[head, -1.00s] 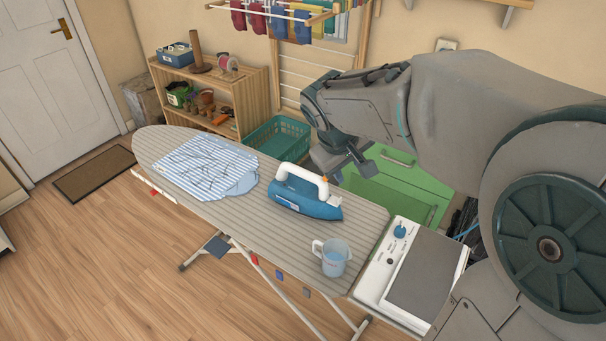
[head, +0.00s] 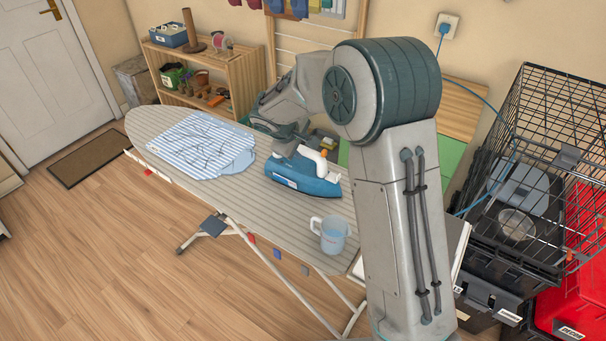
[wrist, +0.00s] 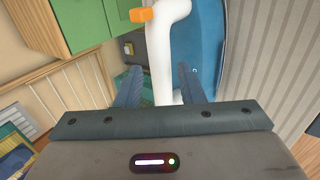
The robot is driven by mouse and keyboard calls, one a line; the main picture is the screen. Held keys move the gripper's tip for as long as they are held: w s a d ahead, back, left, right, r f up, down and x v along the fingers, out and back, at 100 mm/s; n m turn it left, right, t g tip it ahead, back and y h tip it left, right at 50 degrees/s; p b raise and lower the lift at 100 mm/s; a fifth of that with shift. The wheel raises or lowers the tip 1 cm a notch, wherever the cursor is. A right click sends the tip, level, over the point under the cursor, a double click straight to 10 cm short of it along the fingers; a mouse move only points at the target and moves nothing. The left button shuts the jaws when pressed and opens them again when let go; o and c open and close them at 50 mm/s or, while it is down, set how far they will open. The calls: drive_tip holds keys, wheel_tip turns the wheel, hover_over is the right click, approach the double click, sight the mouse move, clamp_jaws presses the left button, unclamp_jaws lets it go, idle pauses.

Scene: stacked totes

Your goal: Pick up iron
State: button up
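The blue iron (head: 302,178) with a white handle (head: 318,160) sits on the striped ironing board (head: 210,210). In the wrist view the white handle (wrist: 165,60) runs between the two fingers of my gripper (wrist: 160,85), with the blue body (wrist: 205,45) to the right. The fingers are apart, with a gap visible on the left side of the handle; they do not look closed on it. In the head view my gripper (head: 285,143) is at the back of the iron, its fingertips partly hidden by the arm and iron.
A clear measuring cup (head: 332,236) stands on the board right of the iron. A folded striped shirt (head: 203,143) lies to its left. A wire crate (head: 545,150) stands at the right.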

sight(303, 149)
drive_tip(key=shift+p+x, duration=0.7)
drive_tip(key=shift+x, duration=2.8)
drive_tip(key=shift+w+a, duration=0.1)
drive_tip(key=shift+a, duration=0.15)
clamp_jaws()
drive_tip(key=shift+r, duration=0.1)
